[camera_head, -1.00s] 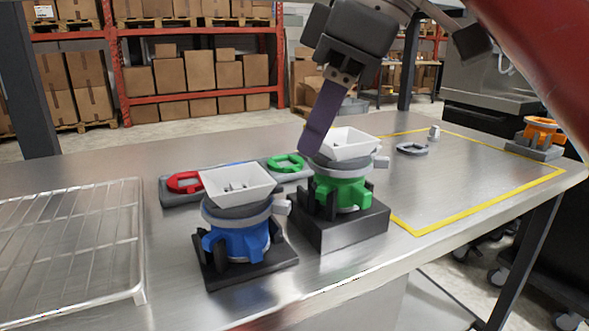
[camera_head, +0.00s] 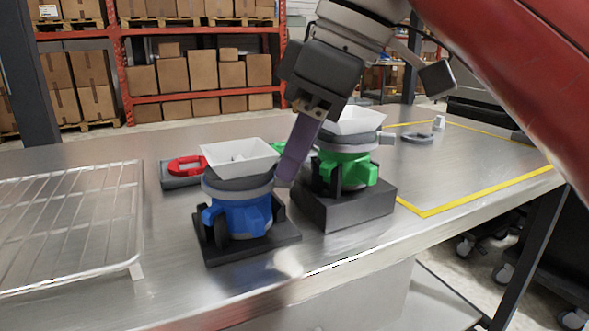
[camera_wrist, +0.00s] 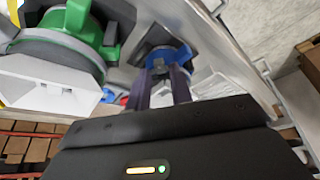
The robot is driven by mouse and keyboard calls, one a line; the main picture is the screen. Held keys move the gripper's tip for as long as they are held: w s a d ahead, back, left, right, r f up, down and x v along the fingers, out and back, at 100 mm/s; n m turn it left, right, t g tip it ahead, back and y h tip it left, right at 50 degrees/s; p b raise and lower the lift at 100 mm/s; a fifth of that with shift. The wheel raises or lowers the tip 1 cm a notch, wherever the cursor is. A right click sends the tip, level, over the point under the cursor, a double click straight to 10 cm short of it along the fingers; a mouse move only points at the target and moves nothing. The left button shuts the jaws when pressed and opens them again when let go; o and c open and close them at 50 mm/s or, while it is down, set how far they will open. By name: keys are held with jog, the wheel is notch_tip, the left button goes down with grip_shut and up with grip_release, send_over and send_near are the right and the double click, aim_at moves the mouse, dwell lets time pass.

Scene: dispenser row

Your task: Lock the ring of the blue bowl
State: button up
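The blue dispenser (camera_head: 240,216) stands on a dark base at the table's front, with a white square bowl (camera_head: 240,156) on top. A grey ring (camera_head: 229,188) runs around it below the bowl. In the head view my gripper (camera_head: 286,182) points down at the ring's right side, where the grip tab is hidden behind the purple fingers. In the wrist view the two fingers (camera_wrist: 163,88) are apart, with the blue body (camera_wrist: 170,54) beyond their tips. I see a gap between them; whether they touch the tab is hidden.
The green dispenser (camera_head: 345,168) with its own white bowl (camera_head: 356,121) stands on a taller block close to the right of my fingers. A wire rack (camera_head: 70,228) lies to the left. A red ring part (camera_head: 187,166) lies behind.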

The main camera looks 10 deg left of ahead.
aim_at(258, 209)
jog(key=shift+a+f, duration=0.25)
jog(key=shift+f, duration=0.35)
grip_shut()
jog(key=shift+s+a+m+t+h+p, duration=0.3)
jog(key=shift+s+m+t, duration=0.3)
jog(key=shift+m, duration=0.8)
jog(key=shift+s+a+m+t+h+p, duration=0.2)
jog(key=shift+s+a+m+t, duration=0.4)
jog(key=shift+m, duration=0.8)
jog(key=shift+s+a+m+t+h+p, duration=0.3)
jog(key=shift+s+m, duration=0.45)
jog(key=shift+m, duration=0.65)
jog(key=shift+d, duration=0.1)
